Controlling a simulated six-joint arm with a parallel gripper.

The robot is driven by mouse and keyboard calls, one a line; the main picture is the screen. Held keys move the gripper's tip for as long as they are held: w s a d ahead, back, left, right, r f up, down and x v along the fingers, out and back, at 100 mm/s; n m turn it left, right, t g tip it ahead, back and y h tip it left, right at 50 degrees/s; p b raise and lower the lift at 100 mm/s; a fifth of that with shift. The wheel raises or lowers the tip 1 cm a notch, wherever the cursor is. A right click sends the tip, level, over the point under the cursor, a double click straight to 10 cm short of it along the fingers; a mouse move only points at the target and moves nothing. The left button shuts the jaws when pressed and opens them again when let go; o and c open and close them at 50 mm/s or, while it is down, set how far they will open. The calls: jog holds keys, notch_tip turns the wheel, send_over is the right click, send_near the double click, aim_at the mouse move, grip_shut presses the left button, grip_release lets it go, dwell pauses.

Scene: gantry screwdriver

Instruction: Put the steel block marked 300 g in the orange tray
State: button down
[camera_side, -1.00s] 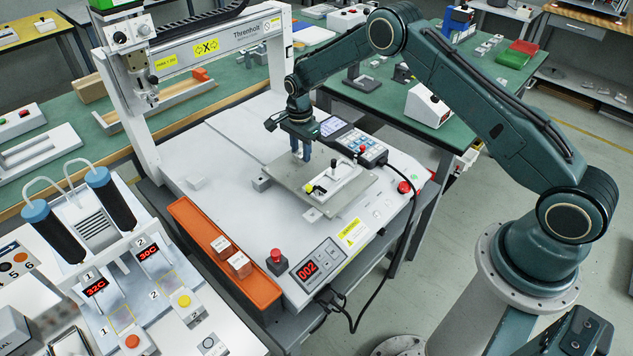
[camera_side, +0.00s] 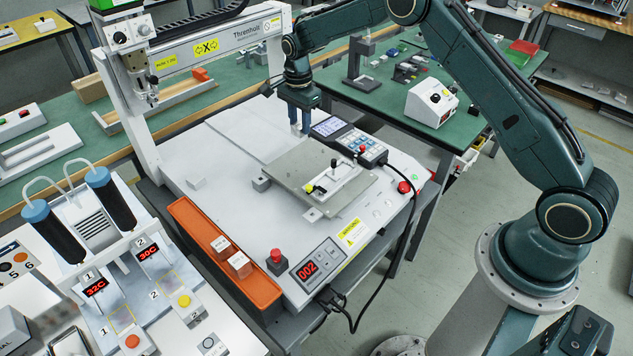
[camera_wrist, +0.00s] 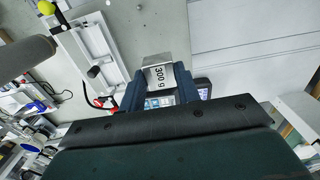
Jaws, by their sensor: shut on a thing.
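The steel block marked 300 g (camera_wrist: 160,74) is between my gripper's fingers in the wrist view, its label facing the camera. My gripper (camera_side: 299,130) is shut on it, behind the fixture plate and beside the keypad in the side view. The block cannot be made out clearly there. The orange tray (camera_side: 190,213) lies along the front left edge of the white machine bed, well to the left and nearer than my gripper. Two small light blocks (camera_side: 239,265) sit in the tray; their marks are too small to read.
A grey fixture plate (camera_side: 290,175) with a clamp lies on the bed. A keypad (camera_side: 360,145), a red button (camera_side: 275,257) and a counter panel (camera_side: 317,267) stand around it. The gantry post (camera_side: 130,120) rises at left. The bed between plate and tray is mostly clear.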

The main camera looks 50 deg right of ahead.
aim_at(300, 125)
notch_tip(300, 125, up, 10)
jog(key=shift+r, duration=0.25)
dwell(0.6)
jog(key=s+a+f+n, duration=0.1)
jog(key=s+a+n, duration=0.15)
jog(key=a, duration=0.65)
jog(key=s+a+f+n, duration=0.15)
jog(key=s+a, duration=0.25)
jog(key=a, duration=0.5)
jog(key=s+a+f+n, duration=0.1)
jog(key=s+a+n, duration=0.4)
jog(key=s+a, duration=0.95)
jog(key=shift+a+f, duration=0.2)
jog(key=shift+f, duration=9.8)
jog(key=shift+f, duration=0.15)
jog(key=c, duration=1)
grip_release()
